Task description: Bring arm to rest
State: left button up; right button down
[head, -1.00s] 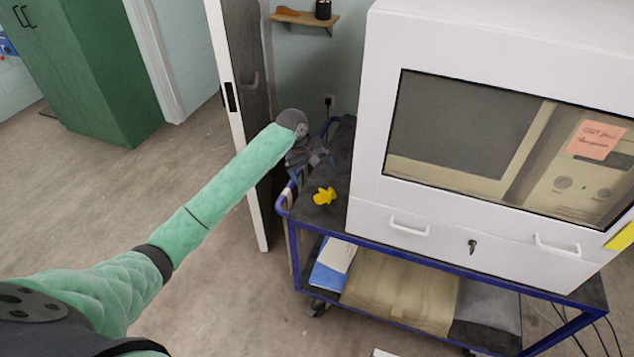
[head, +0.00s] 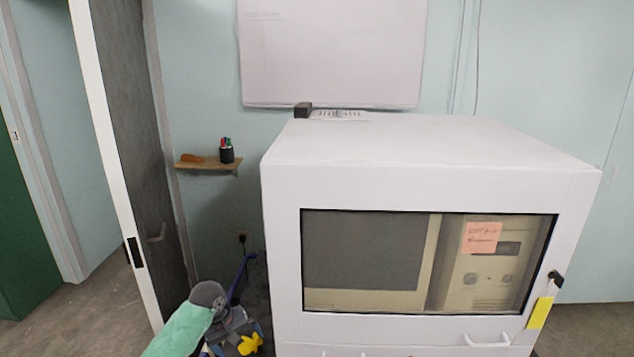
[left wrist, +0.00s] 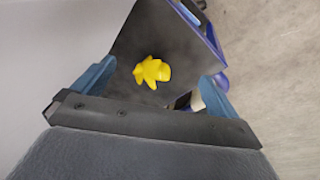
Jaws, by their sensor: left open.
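My left arm (head: 184,332) comes in at the lower left of the head view, in a green quilted sleeve. In the left wrist view the two blue fingers of the left gripper (left wrist: 158,88) stand wide apart. Nothing is held between the fingers. My right gripper is not in view.
A large white cabinet (head: 420,190) with a window stands just right of my left gripper. An open door (head: 105,150) is on the left. A small wall shelf (head: 208,163) holds a pen cup (head: 226,151). Open floor (head: 55,318) lies at the lower left.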

pick_arm(q)
jog(key=s+d+f+m+t, duration=0.1)
jog(key=s+d+f+m, duration=0.2)
jog(key=s, duration=0.7)
jog(key=s+d+f+m, duration=0.1)
jog(key=s+d+f, duration=0.25)
jog(key=s, duration=0.65)
jog(key=s+a+r+m+y, duration=0.1)
jog(key=s+a+m, duration=0.1)
jog(key=s, duration=0.8)
jog(key=s+a+r+m+y, duration=0.1)
jog(key=s+a+y, duration=0.1)
jog(key=s, duration=0.7)
jog(key=s+d+f+x, duration=0.1)
jog(key=s+x, duration=0.1)
jog(key=x, duration=0.9)
jog(key=s+d+x, duration=0.1)
jog(key=s+x, duration=0.2)
jog(key=x, duration=0.8)
jog(key=s+f, duration=0.3)
jog(key=f, duration=0.8)
jog(key=s+f+g, duration=0.1)
jog(key=s+f, duration=0.2)
jog(key=f, duration=0.8)
jog(key=shift+s+d+h, duration=0.35)
jog(key=shift+d+h, duration=0.05)
jog(key=shift+d, duration=0.1)
